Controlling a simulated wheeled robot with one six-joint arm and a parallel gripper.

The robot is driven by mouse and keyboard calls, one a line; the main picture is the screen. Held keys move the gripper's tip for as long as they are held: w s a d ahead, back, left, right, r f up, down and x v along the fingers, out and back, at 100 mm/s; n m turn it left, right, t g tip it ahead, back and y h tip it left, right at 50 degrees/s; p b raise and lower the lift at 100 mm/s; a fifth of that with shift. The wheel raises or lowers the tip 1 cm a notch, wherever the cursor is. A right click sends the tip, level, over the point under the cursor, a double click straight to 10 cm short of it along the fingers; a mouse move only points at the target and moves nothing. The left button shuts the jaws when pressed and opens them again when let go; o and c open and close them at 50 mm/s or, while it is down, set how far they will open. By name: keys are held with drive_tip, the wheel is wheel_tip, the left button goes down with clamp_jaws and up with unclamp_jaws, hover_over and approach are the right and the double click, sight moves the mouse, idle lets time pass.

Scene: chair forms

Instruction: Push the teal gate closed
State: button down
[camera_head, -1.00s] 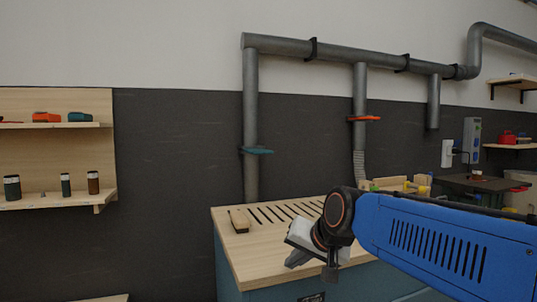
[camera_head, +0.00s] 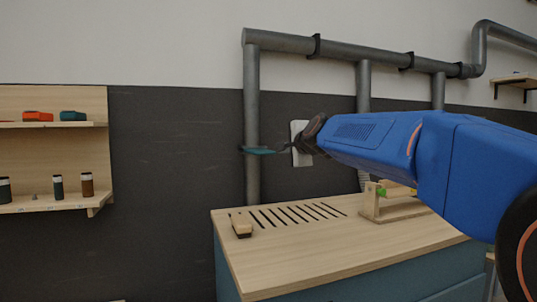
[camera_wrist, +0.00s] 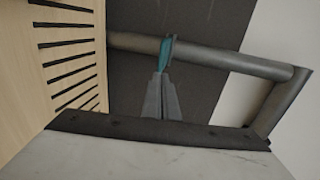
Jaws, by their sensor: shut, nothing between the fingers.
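The teal gate (camera_head: 262,151) is a thin flat plate set across the left vertical grey pipe (camera_head: 252,110). Its wider part sticks out to the right of the pipe. My gripper (camera_head: 281,150) is shut and empty, at the gate's right end and level with it. In the wrist view the gate (camera_wrist: 166,52) shows on the pipe just beyond the tips of my shut gripper (camera_wrist: 160,75). I cannot tell whether the fingertips touch the plate.
A second vertical pipe (camera_head: 363,85) is partly behind my arm. A shelf unit (camera_head: 50,160) hangs at the left. The space left of the pipe is clear.

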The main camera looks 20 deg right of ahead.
sight(266, 153)
drive_tip(key=shift+w, duration=0.15)
drive_tip(key=w+f, duration=0.1)
drive_tip(key=w, duration=0.8)
drive_tip(key=w+f, duration=0.1)
drive_tip(key=w, duration=0.3)
drive_tip(key=shift+w+f, duration=0.15)
drive_tip(key=shift+f, duration=0.15)
drive_tip(key=shift+w, duration=0.1)
drive_tip(key=w, duration=0.8)
drive_tip(key=shift+w, duration=0.2)
drive_tip(key=shift+s, duration=0.1)
